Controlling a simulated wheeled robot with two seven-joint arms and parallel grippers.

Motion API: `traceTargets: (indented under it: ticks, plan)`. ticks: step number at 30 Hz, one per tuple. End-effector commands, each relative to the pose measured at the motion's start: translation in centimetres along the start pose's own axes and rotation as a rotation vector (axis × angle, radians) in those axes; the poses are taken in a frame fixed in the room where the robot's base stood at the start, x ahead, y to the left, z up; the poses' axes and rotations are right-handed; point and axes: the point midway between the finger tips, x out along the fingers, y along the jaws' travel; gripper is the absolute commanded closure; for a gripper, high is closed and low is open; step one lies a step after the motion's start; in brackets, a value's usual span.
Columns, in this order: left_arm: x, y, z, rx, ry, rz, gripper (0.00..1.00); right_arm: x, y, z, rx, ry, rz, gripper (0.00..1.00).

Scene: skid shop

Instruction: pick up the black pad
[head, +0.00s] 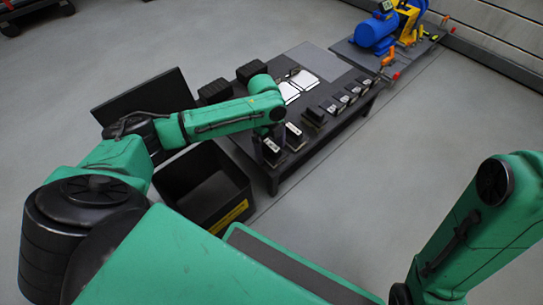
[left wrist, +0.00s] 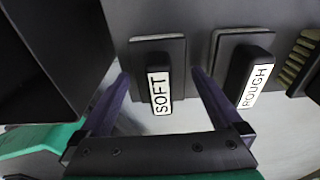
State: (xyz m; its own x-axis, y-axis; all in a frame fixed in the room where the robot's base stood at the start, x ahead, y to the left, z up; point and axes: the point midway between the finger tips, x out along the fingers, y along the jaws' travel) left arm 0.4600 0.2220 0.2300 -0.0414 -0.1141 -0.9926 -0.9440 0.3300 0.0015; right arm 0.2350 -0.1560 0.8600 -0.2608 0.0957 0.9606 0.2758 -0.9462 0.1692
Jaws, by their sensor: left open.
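In the left wrist view, a black block-shaped pad (left wrist: 157,60) with a white label reading SOFT lies on a dark square backing. My left gripper (left wrist: 158,74) is open, with one finger on either side of this pad; I cannot tell if they touch it. A second black pad (left wrist: 246,62) labelled ROUGH is just to the right, outside the fingers. In the head view, my left gripper (head: 272,130) is over the near end of the dark table, by a labelled black block (head: 269,150). My right gripper is out of view.
The dark table (head: 322,138) carries a row of several labelled items, white sheets (head: 290,92) and black blocks (head: 251,70). An open black bin (head: 192,212) with a yellow label stands by its near end. A blue motor (head: 376,30) stands beyond.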

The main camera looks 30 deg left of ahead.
Motion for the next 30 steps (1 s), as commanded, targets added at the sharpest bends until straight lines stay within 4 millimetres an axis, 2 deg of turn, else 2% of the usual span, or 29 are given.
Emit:
traceTargets:
  ticks: [1,8,14,15,21,25,28,30]
  plan:
    - [0.8,0.0,0.1,0.0,-0.001,-0.001,0.0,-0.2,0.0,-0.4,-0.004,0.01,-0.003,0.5]
    - [0.7,0.0,0.0,0.0,-0.001,-0.001,0.0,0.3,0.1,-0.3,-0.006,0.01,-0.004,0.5]
    - [0.6,0.0,0.0,0.0,-0.001,-0.001,0.73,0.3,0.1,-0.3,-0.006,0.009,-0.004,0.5]
    - [0.6,0.0,0.0,0.0,-0.001,-0.001,0.8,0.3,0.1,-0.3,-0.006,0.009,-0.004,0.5]
    - [0.6,0.0,0.0,0.0,-0.001,-0.001,0.79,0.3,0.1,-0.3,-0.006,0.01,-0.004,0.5]
    - [-0.2,-0.1,-0.1,0.0,-0.001,-0.002,0.79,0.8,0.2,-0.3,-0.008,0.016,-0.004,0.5]
    - [-2.0,-0.1,-0.3,-0.001,-0.001,-0.003,0.79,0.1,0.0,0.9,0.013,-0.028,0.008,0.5]
    - [-4.3,-0.1,-0.6,0.0,-0.001,-0.003,0.79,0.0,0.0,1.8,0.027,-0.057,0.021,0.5]
